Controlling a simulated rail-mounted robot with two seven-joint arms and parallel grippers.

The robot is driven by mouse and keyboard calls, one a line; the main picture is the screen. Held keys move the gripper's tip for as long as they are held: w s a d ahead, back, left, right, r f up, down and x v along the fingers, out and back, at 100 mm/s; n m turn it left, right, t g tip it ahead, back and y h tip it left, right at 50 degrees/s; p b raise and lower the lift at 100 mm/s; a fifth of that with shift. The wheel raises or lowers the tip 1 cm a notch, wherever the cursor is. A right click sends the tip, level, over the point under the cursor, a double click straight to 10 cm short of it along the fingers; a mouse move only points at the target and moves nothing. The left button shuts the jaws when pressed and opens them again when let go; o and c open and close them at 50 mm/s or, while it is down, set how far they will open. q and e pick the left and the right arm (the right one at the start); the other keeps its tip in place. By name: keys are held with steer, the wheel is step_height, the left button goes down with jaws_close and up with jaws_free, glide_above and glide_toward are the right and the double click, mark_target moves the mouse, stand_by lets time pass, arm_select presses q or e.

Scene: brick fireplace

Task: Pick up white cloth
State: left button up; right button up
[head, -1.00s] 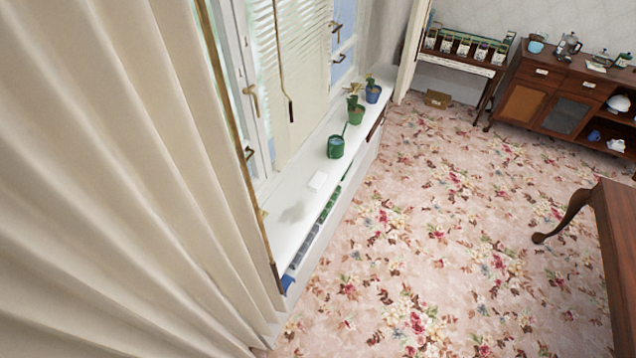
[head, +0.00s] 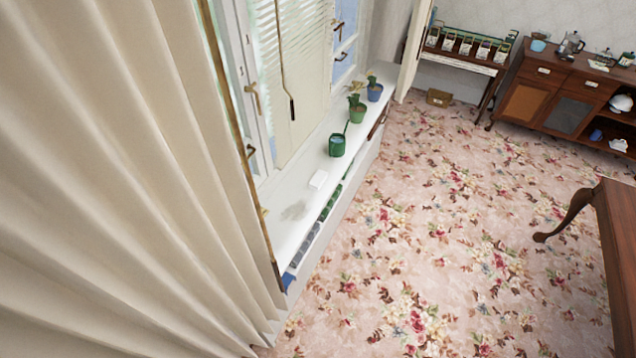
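Two potted plants, green (head: 357,113) and blue (head: 375,92), stand farther along the sill. A long beige curtain (head: 110,190) fills the left. A wooden table (head: 617,240) is at the right edge. A wooden cabinet (head: 545,90) stands at the back. The floral carpet (head: 440,220) between is clear.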

arm_select(q)
steer(key=shift+o, duration=0.2)
steer(key=o, duration=0.8)
steer(key=shift+o, duration=0.2)
